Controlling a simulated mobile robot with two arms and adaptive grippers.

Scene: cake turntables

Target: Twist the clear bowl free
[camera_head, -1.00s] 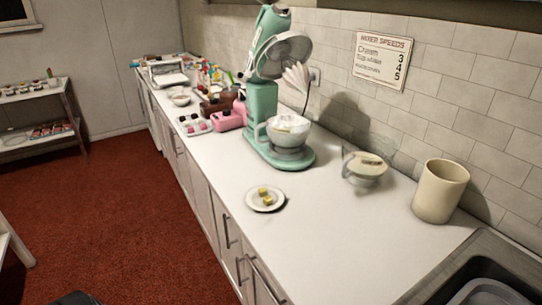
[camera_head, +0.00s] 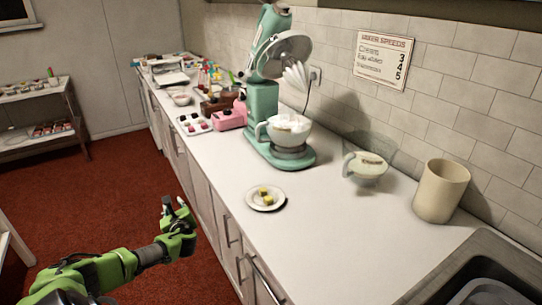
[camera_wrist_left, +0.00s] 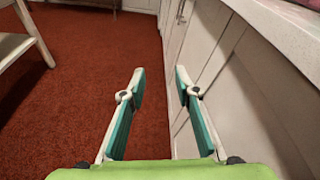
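A bowl with a handle and pale contents (camera_head: 292,133) sits on the base of the mint-green stand mixer (camera_head: 263,105), whose head is tilted up with a whisk hanging from it. A second, clear bowl with a handle and pale contents (camera_head: 368,172) stands on the counter to the right of the mixer. I cannot tell from the frames which bowl is meant. My left gripper (camera_head: 172,204) is in front of the counter, over the floor, away from both bowls. In the left wrist view its fingers (camera_wrist_left: 158,80) are apart and empty. My right gripper is not seen.
The white counter (camera_head: 300,235) is clear at its front right. A small plate with yellow pieces (camera_head: 252,200) lies near the front edge. A cream canister (camera_head: 440,191) and a sink (camera_head: 490,285) are at right. Pink and brown boxes crowd the left.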

